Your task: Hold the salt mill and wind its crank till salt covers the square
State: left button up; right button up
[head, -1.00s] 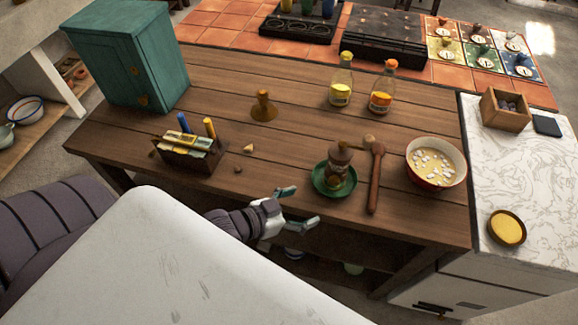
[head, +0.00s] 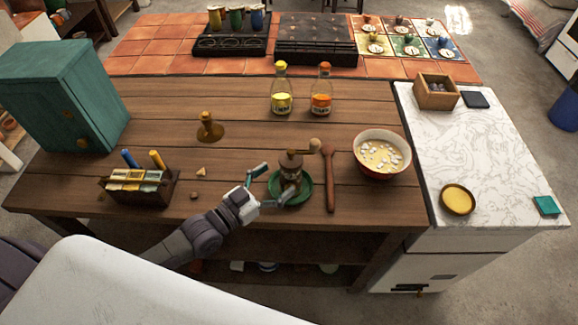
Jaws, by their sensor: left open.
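The salt mill (head: 289,163) is brown with a metal-toned body and stands upright on a round green plate (head: 306,189) near the table's front edge. Its crank reaches right to a light wooden knob (head: 315,144). My left gripper (head: 274,182) comes from the lower left and is open at the mill's left side. One finger is left of the mill, and the other overlaps the plate and the mill's lower part. I cannot tell if it touches. My right gripper is not in view. Which square is meant is unclear; a teal square (head: 546,205) lies at the right counter's edge.
A wooden pestle-like stick (head: 329,180) lies close right of the plate, with a bowl of white pieces (head: 382,153) beyond. Two bottles (head: 281,92) and a brass-coloured stamp (head: 209,131) stand behind. A card box (head: 140,187) is at left.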

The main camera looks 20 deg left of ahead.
aim_at(282, 175)
pick_arm(q)
jog(key=shift+x, duration=2.65)
